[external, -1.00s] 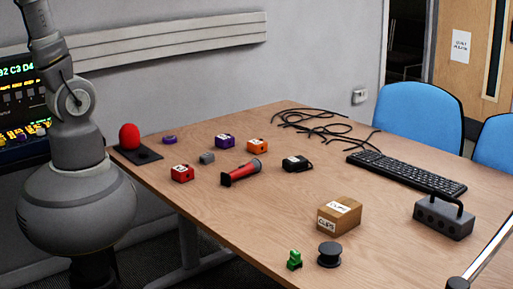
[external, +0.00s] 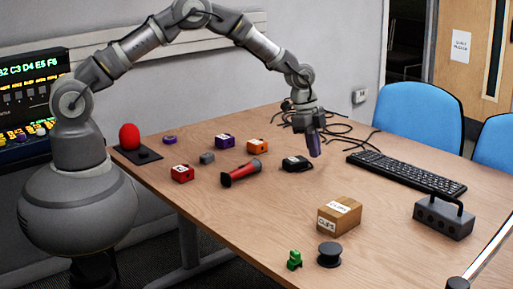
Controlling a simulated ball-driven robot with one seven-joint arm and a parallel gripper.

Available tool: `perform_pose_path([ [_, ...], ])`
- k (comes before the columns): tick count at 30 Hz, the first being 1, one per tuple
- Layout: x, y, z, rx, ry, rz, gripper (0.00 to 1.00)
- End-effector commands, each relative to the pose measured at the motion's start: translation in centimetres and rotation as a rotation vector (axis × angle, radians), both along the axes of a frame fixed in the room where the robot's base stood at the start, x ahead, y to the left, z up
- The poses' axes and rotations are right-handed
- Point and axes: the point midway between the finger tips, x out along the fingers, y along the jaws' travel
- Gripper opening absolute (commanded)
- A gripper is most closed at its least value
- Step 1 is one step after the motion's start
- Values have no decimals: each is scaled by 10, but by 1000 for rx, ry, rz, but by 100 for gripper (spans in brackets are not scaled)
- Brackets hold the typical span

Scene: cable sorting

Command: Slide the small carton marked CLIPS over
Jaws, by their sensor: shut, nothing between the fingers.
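The small carton marked CLIPS (external: 340,216) is a brown box with white labels on its top and side. It sits upright on the wooden table, right of the middle in the external view. My gripper (external: 316,154) points down above the table, behind the carton and apart from it. It is shut, with nothing held. No part of the carton is hidden by my arm.
A black spool (external: 330,255) and a green piece (external: 294,260) lie in front of the carton. A grey block with a handle (external: 443,218) stands to its right. A keyboard (external: 405,173), red torch (external: 241,173) and black box (external: 297,164) lie behind. Table left of the carton is clear.

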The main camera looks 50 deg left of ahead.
Motion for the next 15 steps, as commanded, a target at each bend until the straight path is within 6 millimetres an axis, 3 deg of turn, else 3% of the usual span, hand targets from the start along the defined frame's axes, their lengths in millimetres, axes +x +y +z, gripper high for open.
perform_pose_path([
  [1,-12,-7,-30,14,39,-51,0],
  [3,-26,-15,-57,25,76,-107,0],
  [5,-33,-18,-71,31,93,-137,0],
  [11,-37,-35,-80,34,102,-157,0],
  [15,-37,-62,-81,34,101,-156,0],
])
